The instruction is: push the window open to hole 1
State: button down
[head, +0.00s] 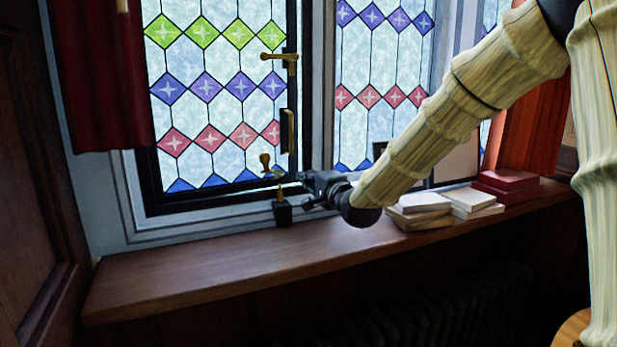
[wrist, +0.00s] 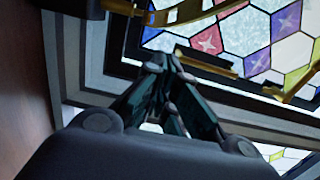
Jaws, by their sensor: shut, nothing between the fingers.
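The window (head: 205,110) is a black-framed leaded pane with green, violet and red diamonds; it also shows in the wrist view (wrist: 240,32). I cannot tell whether it stands slightly open. A brass handle (head: 280,57) sits on its right side. A brass piece with a knob (head: 265,163) is low at its right corner. In the wrist view a brass bar (wrist: 207,63) runs along the lower frame, just beyond my fingertips. No numbered hole can be made out. My gripper (head: 304,190) is shut and empty by the lower right corner; its fingertips (wrist: 160,65) meet near the bar, contact unclear.
A small dark block (head: 282,213) stands on the wooden sill (head: 200,265) below my gripper. White books (head: 420,210) and red boxes (head: 508,188) lie to the right. A red curtain (head: 103,80) hangs at left. The left part of the sill is clear.

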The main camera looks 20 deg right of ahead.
jog(key=p, duration=0.1)
send_near(286, 164)
jog(key=w+p, duration=0.1)
jog(key=w, duration=0.1)
jog(key=w+p, duration=0.1)
jog(key=w, duration=0.1)
jog(key=w+a+p, duration=0.1)
jog(key=w+p, duration=0.1)
jog(key=shift+w+f, duration=0.1)
jog(key=shift+w, duration=0.4)
jog(key=shift+w+f+b, duration=0.1)
jog(key=shift+w+b, duration=0.35)
jog(key=shift+w, duration=1.15)
jog(key=shift+s+a, duration=0.1)
jog(key=shift+s, duration=0.15)
